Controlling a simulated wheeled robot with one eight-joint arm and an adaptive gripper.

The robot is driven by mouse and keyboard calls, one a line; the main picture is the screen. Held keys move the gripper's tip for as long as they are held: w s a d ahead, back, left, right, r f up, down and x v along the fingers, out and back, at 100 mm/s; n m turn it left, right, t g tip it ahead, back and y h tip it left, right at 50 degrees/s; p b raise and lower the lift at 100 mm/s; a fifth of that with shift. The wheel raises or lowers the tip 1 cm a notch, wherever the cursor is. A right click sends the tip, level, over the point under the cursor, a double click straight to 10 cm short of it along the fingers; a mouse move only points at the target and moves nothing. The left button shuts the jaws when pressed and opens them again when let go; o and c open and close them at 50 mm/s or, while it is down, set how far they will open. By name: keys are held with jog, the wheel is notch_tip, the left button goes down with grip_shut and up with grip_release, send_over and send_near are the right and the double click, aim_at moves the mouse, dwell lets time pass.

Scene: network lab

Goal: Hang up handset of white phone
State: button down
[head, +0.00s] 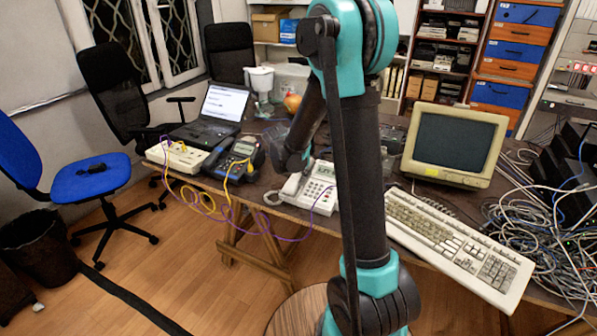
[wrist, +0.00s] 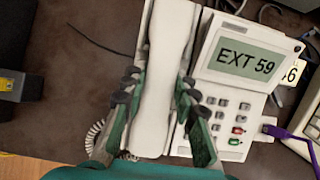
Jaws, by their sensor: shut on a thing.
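The white phone (wrist: 232,85) lies on the dark table, with its display reading EXT 59 and its keypad facing up. It also shows in the head view (head: 321,183). Its white handset (wrist: 168,40) runs lengthwise along the phone's left side in the wrist view. My gripper (wrist: 160,82) is shut on the handset, with a finger on each long side. A coiled cord (wrist: 94,138) shows at the handset's lower left. The cradle is mostly hidden under the handset, so I cannot tell whether the handset rests in it. In the head view, my arm partly blocks the phone.
A dark phone (head: 236,160) and a cream box (head: 176,155) with cables stand left of the white phone. A laptop (head: 216,115) is behind them. A purple cable (wrist: 292,134) plugs into the phone's right side. A monitor (head: 454,142) and keyboard (head: 450,240) stand to the right.

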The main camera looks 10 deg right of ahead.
jog(key=shift+f, duration=0.1)
jog(key=c, duration=1.1)
grip_release()
jog(key=v, duration=1.2)
jog(key=s+d+f+m+y, duration=0.1)
jog(key=s+d+f+m, duration=0.1)
jog(key=s+m, duration=0.6)
jog(key=s+d+f+m+g+y, duration=0.1)
jog(key=s+d+f+m, duration=0.2)
jog(key=s+m, duration=0.5)
jog(key=s+d+f+m+y, duration=0.2)
jog(key=s+f+m, duration=0.3)
jog(key=s+m, duration=0.4)
jog(key=shift+d+m, duration=0.2)
jog(key=shift+m, duration=0.75)
jog(key=shift+d+m, duration=0.2)
jog(key=shift+m, duration=0.75)
